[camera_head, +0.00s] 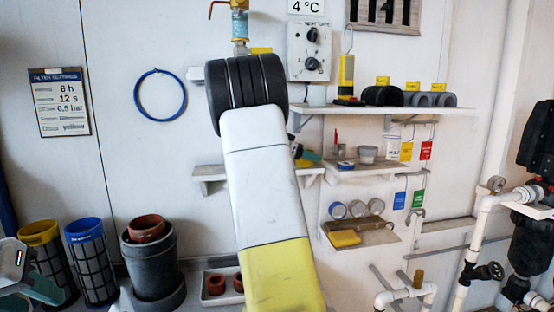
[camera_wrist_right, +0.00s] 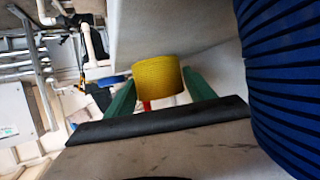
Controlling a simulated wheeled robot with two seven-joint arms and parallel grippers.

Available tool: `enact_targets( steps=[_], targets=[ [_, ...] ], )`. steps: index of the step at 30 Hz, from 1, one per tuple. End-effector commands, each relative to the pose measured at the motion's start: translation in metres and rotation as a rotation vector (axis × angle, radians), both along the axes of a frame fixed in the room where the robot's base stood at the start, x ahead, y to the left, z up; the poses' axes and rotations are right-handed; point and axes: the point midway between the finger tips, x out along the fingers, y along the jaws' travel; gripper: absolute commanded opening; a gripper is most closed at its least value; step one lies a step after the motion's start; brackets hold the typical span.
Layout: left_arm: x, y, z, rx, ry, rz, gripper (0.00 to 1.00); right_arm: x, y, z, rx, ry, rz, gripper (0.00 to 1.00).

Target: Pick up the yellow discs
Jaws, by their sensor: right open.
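In the right wrist view, a yellow ribbed round piece (camera_wrist_right: 158,80), perhaps the yellow discs in a stack, shows between the two green fingers of my right gripper (camera_wrist_right: 160,92). The right gripper is open; I cannot tell whether the piece touches either finger. A small red part shows just below the piece. In the head view, my right arm hides most of that area, and only a small green and dark bit shows beside it. My left gripper (camera_head: 36,285) is at the lower left edge in front of the yellow-rimmed basket (camera_head: 42,232); its opening is unclear.
A large blue ribbed cylinder (camera_wrist_right: 285,70) stands close on the right in the wrist view. In the head view, wall shelves (camera_head: 400,110) hold dark rings and small items. A blue-rimmed basket (camera_head: 90,265), grey bucket (camera_head: 150,265) and white pipes (camera_head: 475,240) stand below.

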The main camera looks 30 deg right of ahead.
Motion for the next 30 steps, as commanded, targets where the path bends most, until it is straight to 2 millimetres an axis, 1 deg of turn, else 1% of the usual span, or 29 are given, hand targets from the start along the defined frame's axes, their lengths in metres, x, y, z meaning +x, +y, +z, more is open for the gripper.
enact_targets(
  steps=[2,3,8,9,11,20,30],
  targets=[
    [0.0,0.0,0.0,0.0,0.0,0.0,0.36,0.0,0.0,0.0,0.0,0.0,0.001,0.63],
    [0.0,0.0,0.0,0.0,0.0,0.0,0.36,0.0,0.0,0.0,0.0,0.0,0.001,0.61],
    [0.0,0.0,0.0,0.0,0.0,0.0,0.36,0.0,0.001,0.0,0.0,0.0,0.001,0.3],
    [0.0,0.0,0.0,0.0,0.0,0.0,0.36,0.0,0.001,0.0,0.0,0.0,0.001,0.22],
    [0.0,0.0,0.0,0.0,0.0,0.0,0.36,0.0,0.001,0.0,0.0,0.0,0.001,0.12],
    [0.0,0.0,0.0,0.0,0.0,0.0,0.36,0.0,0.0,0.002,0.0,-0.001,0.001,0.12],
    [0.0,0.0,0.0,0.0,0.0,0.0,0.36,0.002,-0.007,0.021,0.0,-0.003,0.001,0.12]
  ],
)
